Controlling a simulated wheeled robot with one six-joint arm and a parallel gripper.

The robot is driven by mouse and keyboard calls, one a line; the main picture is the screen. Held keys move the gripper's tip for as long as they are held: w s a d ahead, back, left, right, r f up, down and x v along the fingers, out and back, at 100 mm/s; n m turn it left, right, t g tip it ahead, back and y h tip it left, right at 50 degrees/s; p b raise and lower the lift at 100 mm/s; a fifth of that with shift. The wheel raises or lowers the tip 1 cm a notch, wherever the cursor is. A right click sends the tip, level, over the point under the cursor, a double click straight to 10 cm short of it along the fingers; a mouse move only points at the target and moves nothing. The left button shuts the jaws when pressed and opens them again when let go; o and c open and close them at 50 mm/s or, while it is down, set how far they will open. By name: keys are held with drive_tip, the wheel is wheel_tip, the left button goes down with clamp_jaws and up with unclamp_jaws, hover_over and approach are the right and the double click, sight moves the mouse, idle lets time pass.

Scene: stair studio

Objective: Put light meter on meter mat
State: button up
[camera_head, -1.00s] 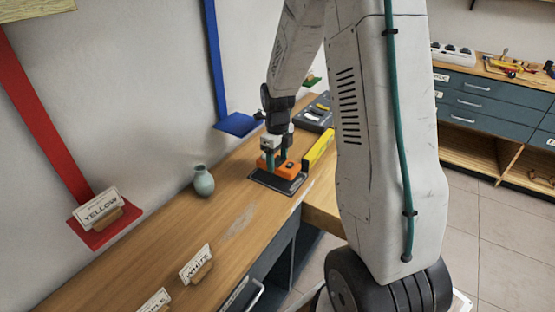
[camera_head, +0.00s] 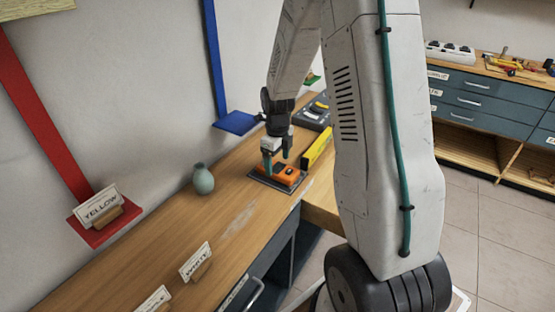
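The orange block-like thing, which looks like the light meter (camera_head: 287,173), is at the dark meter mat (camera_head: 264,181) on the wooden bench. A dark round detail shows on its top. It appears to rest on the mat, but a small gap under it cannot be ruled out. My gripper (camera_head: 277,164) points down at the meter, with its two teal fingers at the meter's far left side. The fingers stand apart, but their contact with the meter is too small to make out. The mat's edges show around the meter.
A yellow bar-shaped tool (camera_head: 317,147) and a dark grey case (camera_head: 312,116) stand close behind the mat. A grey-green vase (camera_head: 203,179) stands left of it. WHITE sign (camera_head: 196,262) is nearer on the bench. Blue (camera_head: 237,123) and red (camera_head: 98,222) shelves jut from the wall.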

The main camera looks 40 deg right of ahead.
sight(277, 168)
drive_tip(key=shift+s+a+f, duration=0.1)
drive_tip(key=shift+s+f, duration=0.1)
wheel_tip(277, 168, up, 13)
drive_tip(key=s+a+r+n, duration=0.7)
drive_tip(key=r+n, duration=0.1)
drive_tip(key=n, duration=0.1)
drive_tip(key=s+a+r+n, duration=0.1)
drive_tip(key=s+a+n, duration=0.2)
drive_tip(key=s+n, duration=0.3)
drive_tip(key=s+a+r+n, duration=0.1)
drive_tip(key=s+a+n, duration=0.2)
drive_tip(key=s+n, duration=0.4)
drive_tip(key=s+a+r+n+t, duration=0.1)
drive_tip(key=s+a+n, duration=0.2)
drive_tip(key=s+n, duration=0.4)
drive_tip(key=n, duration=0.3)
drive_tip(key=shift+a, duration=0.35)
